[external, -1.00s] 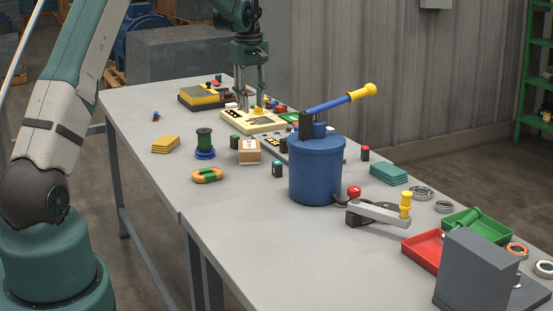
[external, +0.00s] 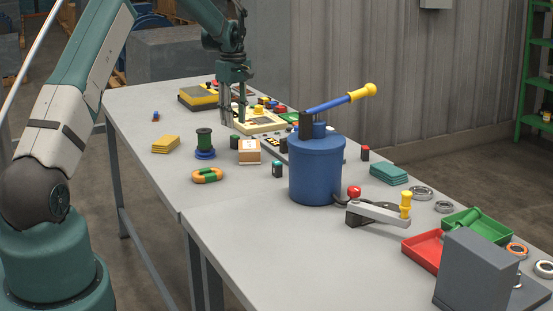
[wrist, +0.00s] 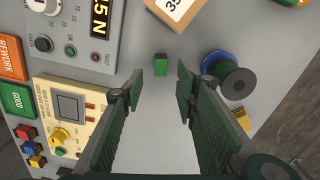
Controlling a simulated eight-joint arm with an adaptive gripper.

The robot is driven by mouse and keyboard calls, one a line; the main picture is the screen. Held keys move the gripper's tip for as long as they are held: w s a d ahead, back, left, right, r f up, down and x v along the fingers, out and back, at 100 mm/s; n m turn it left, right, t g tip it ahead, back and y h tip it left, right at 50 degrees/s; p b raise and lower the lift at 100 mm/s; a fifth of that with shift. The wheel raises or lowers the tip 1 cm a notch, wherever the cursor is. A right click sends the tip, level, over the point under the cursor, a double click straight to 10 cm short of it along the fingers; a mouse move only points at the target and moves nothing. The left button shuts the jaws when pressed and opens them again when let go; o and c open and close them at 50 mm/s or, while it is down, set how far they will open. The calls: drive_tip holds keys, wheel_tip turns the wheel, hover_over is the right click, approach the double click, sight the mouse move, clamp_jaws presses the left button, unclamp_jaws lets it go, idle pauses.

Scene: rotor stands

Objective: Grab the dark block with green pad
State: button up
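The small dark block with the green pad (external: 234,141) stands on the table, left of the tan box. In the wrist view the block (wrist: 160,65) shows its green pad and lies just beyond the gap between my fingertips. My gripper (external: 234,121) is open and empty above the table, slightly above and behind the block in the external view. In the wrist view its two fingers (wrist: 160,74) are spread wide and apart from the block.
A tan box (external: 249,151) and a green spool on a blue base (external: 204,143) stand near the block. A cream device (external: 262,122) lies behind. Another dark block with a teal pad (external: 277,169) stands beside the blue lever press (external: 315,170). The table's front left is clear.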

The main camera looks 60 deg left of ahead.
sight(235, 136)
drive_tip(key=shift+f, duration=1.2)
drive_tip(key=shift+f, duration=2.6)
drive_tip(key=c, duration=0.9)
